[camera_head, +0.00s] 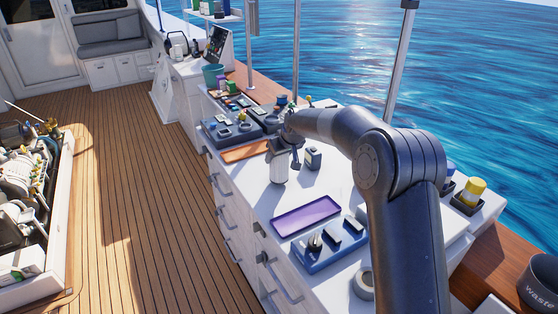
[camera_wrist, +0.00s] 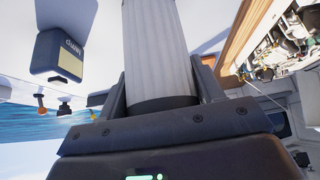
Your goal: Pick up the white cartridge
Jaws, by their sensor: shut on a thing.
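The white cartridge (camera_head: 279,168) is a ribbed white cylinder with a dark end band. In the head view it stands upright at the left edge of the white counter, below my gripper (camera_head: 281,148). In the wrist view the cartridge (camera_wrist: 155,50) lies between the two dark fingers of my gripper (camera_wrist: 160,85), and they are shut on it. I cannot tell whether its lower end touches the counter.
A purple tray (camera_head: 306,216) and a blue tool tray (camera_head: 330,247) lie nearer. An orange-brown board (camera_head: 245,151) lies behind. An open engine hatch (camera_head: 62,200) is at left.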

